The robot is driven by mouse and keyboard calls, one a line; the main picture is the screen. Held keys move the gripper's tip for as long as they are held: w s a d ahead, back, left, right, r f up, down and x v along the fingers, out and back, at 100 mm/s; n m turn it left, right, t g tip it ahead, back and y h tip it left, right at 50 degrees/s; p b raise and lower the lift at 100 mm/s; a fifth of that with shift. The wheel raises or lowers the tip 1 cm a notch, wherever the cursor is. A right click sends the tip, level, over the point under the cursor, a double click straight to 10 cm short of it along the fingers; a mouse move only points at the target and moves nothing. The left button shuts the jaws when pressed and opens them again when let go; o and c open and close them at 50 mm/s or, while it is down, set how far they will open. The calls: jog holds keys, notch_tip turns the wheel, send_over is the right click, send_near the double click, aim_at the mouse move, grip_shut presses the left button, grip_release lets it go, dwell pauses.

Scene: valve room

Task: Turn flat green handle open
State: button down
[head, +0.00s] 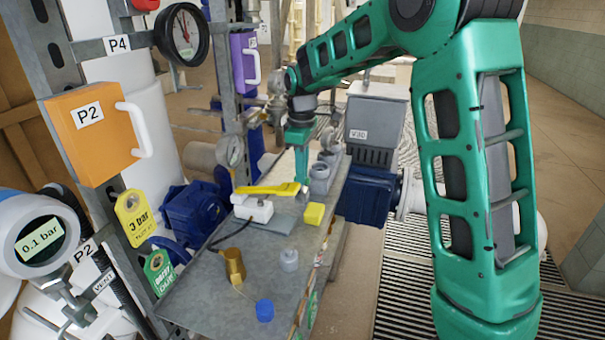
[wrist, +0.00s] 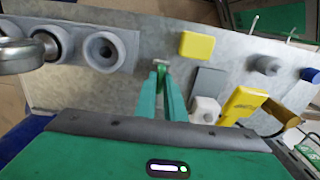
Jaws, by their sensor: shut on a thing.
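My gripper (head: 301,182) points down over the far part of the grey metal bench (head: 205,295). In the wrist view its two green fingers (wrist: 161,80) meet at their tips on a small grey-green piece (wrist: 160,64). I cannot tell whether this piece is the flat green handle, as the fingers are much the same colour and cover most of it. No other flat green handle is clear. A flat yellow lever (head: 268,189) on a white valve body (head: 253,208) lies just left of the fingers; it also shows in the wrist view (wrist: 243,104).
Grey round sockets (head: 320,178) stand right of the gripper. A yellow block (head: 314,214) lies close in front. A brass fitting (head: 234,265), a grey knob (head: 289,260) and a blue cap (head: 265,311) are nearer. A blue motor (head: 364,203) stands beyond the bench's right edge.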

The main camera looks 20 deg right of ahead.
jog(key=c, duration=1.8)
grip_release()
jog(key=shift+c, duration=0.2)
jog(key=shift+r, duration=0.15)
notch_tip(320, 180, up, 10)
jog(key=shift+r, duration=0.25)
jog(key=shift+d, duration=0.1)
jog(key=s+d+f+m, duration=0.1)
jog(key=s+d+m, duration=0.5)
jog(key=s, duration=0.4)
jog(key=s+d+f+m, duration=0.1)
jog(key=s+d+m, duration=0.2)
jog(key=s+d, duration=0.6)
jog(key=s+d+f+m, duration=0.1)
jog(key=s+f+m, duration=0.3)
jog(key=s, duration=0.6)
jog(key=s+d+f+m, duration=0.2)
jog(key=s+f+m, duration=0.1)
jog(key=s, duration=0.7)
jog(key=shift+s+f+m, duration=0.2)
jog(key=shift+f+m, duration=0.2)
jog(key=shift+m, duration=0.3)
